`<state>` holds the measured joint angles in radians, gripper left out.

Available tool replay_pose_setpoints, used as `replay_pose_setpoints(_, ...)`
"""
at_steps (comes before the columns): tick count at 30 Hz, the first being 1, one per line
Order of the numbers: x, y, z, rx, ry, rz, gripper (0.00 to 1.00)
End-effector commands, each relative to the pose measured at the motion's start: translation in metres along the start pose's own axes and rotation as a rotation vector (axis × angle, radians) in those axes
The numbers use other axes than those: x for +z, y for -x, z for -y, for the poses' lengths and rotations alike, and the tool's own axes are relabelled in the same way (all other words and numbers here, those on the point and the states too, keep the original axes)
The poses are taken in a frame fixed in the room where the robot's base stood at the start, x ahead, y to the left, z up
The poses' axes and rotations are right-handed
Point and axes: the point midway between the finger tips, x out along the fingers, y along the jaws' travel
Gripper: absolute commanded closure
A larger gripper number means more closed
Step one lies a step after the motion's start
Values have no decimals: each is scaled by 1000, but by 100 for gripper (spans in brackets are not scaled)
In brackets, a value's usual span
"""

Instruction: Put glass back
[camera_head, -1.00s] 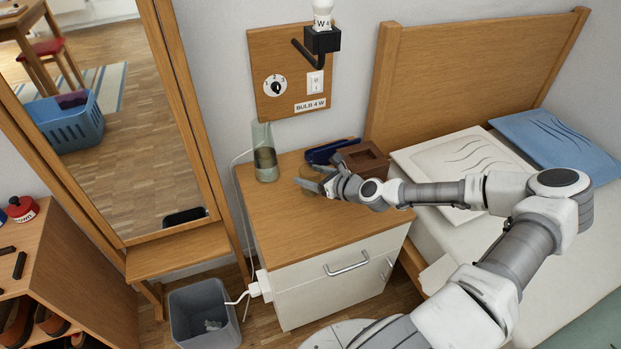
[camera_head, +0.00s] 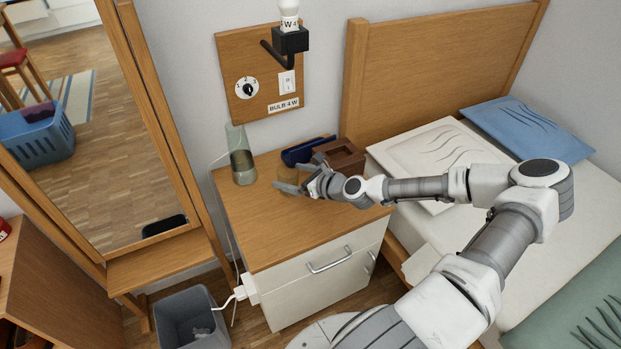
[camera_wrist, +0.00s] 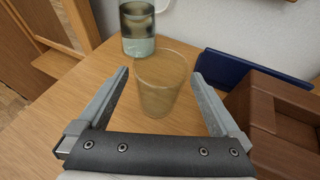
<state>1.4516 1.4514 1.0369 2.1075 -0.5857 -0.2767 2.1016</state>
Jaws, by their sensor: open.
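A clear drinking glass (camera_wrist: 161,88) stands upright on the wooden top of the nightstand (camera_head: 270,235). In the wrist view it is between the tips of my open gripper (camera_wrist: 160,88), with a gap to each finger. In the head view my gripper (camera_head: 287,178) is low over the nightstand top and the glass (camera_head: 295,174) is mostly hidden by it.
A blue case (camera_head: 303,150) and a brown wooden box (camera_head: 343,157) lie to the right of the glass, the box close to my arm. A mirror (camera_head: 100,120) stands at left, a grey bin (camera_head: 190,318) on the floor. The nightstand's front top is clear.

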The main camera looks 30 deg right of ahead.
Motion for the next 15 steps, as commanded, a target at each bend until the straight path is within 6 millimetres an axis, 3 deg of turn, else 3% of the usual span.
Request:
replay_pose_setpoints(6,3,41,1,-3,-4,1,0)
replay_pose_setpoints(15,2,85,1,-3,-2,2,0)
